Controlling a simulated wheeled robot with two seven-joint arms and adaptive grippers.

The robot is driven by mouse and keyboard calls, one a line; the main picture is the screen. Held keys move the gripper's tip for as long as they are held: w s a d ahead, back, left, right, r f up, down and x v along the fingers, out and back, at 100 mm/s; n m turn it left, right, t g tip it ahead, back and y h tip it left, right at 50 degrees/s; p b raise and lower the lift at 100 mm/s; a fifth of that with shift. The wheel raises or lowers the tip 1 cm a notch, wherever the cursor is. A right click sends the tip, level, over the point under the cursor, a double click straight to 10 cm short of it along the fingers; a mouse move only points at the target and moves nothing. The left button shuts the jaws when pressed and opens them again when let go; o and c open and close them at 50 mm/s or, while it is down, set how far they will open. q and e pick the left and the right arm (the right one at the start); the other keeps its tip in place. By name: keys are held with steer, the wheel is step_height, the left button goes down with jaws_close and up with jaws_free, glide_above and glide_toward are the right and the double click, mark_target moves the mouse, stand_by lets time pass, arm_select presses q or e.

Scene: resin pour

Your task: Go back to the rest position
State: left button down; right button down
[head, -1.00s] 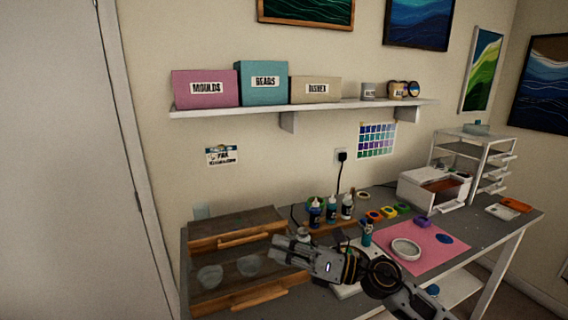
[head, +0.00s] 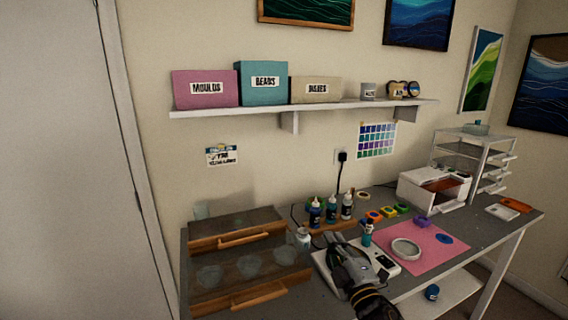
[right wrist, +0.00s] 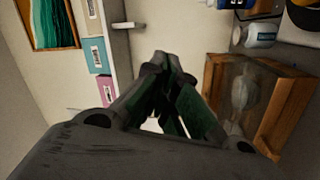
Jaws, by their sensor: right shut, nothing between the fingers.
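My right gripper (head: 336,243) is in the head view, over the front middle of the worktable, in front of the dark bottles. It is shut and empty. Its closed fingers (right wrist: 168,62) fill the middle of the right wrist view. My right arm comes in from the bottom edge, below the gripper. My left gripper is in neither view.
A wooden-handled clear case (head: 237,238) with several cups stands left of the gripper. A white scale (head: 384,258) lies partly behind it. A pink mat (head: 432,262) with a white ring dish (head: 405,249) lies to the right. A shelf (head: 270,112) holds labelled boxes.

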steer(key=s+d+f+m+g+h, duration=0.3)
steer(key=s+d+f+m+g, duration=0.15)
steer(key=f, duration=0.45)
steer(key=s+d+f+m+g+h, duration=0.35)
steer(key=f+m, duration=0.25)
steer(key=f, duration=0.3)
steer(key=s+d+f+m+g+y, duration=0.15)
steer(key=s+f+g, duration=0.3)
steer(key=s, duration=0.45)
steer(key=s+f+m+g, duration=0.35)
steer(key=s+f, duration=0.25)
steer(key=s, duration=0.3)
step_height(320, 180, down, 32)
steer(key=s+d+g, duration=0.1)
steer(key=s, duration=0.1)
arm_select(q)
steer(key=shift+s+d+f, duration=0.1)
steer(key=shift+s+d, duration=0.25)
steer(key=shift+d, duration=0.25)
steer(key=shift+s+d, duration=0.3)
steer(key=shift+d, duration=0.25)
arm_select(e)
steer(key=s+d+f, duration=0.3)
steer(key=s+f, duration=0.7)
steer(key=s+d+f+n+g, duration=0.1)
steer(key=s+d+f, duration=0.2)
steer(key=s+f, duration=0.7)
steer(key=shift+s+d+f, duration=0.15)
steer(key=shift+s+f, duration=0.15)
steer(key=shift+s, duration=0.3)
